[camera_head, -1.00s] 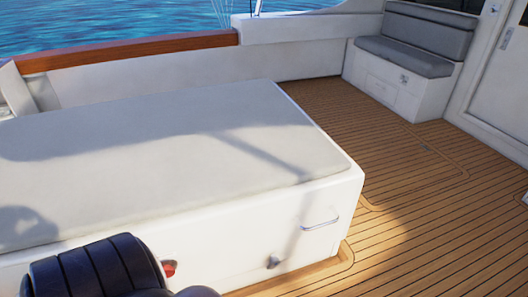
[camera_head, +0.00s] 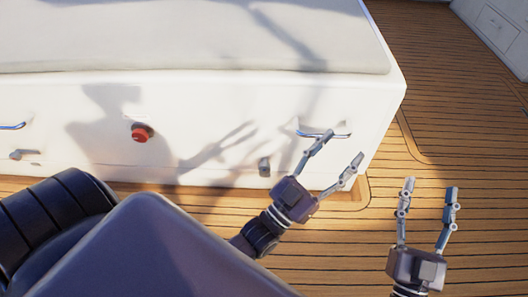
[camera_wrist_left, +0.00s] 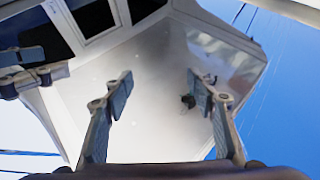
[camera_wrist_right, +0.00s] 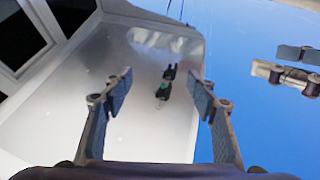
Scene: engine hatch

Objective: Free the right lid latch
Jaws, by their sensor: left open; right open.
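The right lid latch (camera_head: 264,166) is a small grey metal piece low on the front of the white box (camera_head: 225,115), near its right end. My left gripper (camera_head: 343,150) is open and empty, to the right of the latch and in front of the right handle (camera_head: 310,133) in the picture; I see no contact with the latch. My right gripper (camera_head: 430,187) is open and empty, further right over the deck. Another latch (camera_head: 20,154) sits at the box's left end. Both wrist views look up past open fingers and show no latch.
A grey cushion (camera_head: 180,35) covers the box top. A red knob (camera_head: 141,133) sits mid-front, and a left handle (camera_head: 12,126) is at the picture's edge. Teak deck (camera_head: 450,110) lies clear to the right. The wrist views show a white overhead structure (camera_wrist_left: 150,110) and sky.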

